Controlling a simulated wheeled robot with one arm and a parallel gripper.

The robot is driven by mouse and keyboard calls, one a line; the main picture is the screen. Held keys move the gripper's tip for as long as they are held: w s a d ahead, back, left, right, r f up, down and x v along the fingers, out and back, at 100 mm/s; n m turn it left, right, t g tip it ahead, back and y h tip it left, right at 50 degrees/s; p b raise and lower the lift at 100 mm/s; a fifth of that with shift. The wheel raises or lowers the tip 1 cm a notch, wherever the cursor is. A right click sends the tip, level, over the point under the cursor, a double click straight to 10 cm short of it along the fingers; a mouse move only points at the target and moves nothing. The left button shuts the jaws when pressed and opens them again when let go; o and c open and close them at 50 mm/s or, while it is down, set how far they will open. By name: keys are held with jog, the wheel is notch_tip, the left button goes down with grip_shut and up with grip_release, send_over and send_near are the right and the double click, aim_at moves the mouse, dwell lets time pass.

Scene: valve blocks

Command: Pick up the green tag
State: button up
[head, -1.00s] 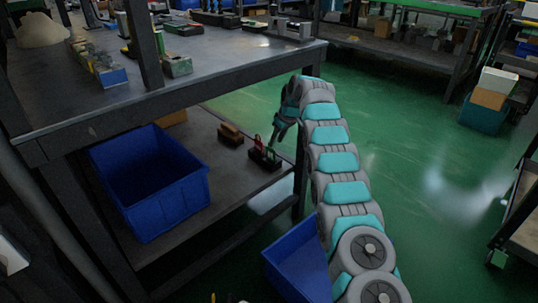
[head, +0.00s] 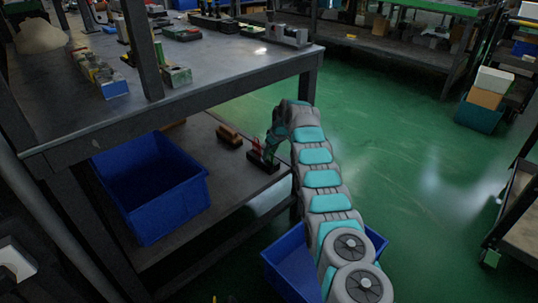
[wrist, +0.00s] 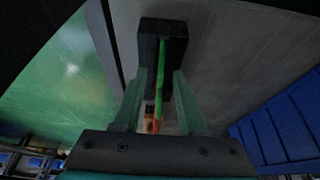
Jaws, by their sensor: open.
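The green tag (wrist: 161,70) shows in the wrist view as a thin upright strip against a black block (wrist: 173,27). My gripper (wrist: 160,85) is open, with one finger on each side of the strip's lower part and a gap on both sides. In the head view my gripper (head: 267,150) is at the black block (head: 262,166) on the lower shelf, and it largely hides the green tag there. A red tag (wrist: 156,125) shows behind the green strip in the wrist view, and also in the head view (head: 256,145).
A brown block (head: 229,135) sits left of the black block on the lower shelf (head: 225,195). A blue bin (head: 165,205) stands further left on it. The tabletop (head: 215,60) hangs above. Another blue bin (head: 290,262) is below my arm. Green floor is open at right.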

jog(key=shift+w+a+f, duration=0.1)
jog(key=shift+w+f, duration=0.05)
jog(key=shift+f, duration=0.25)
jog(key=shift+c, duration=0.2)
grip_shut()
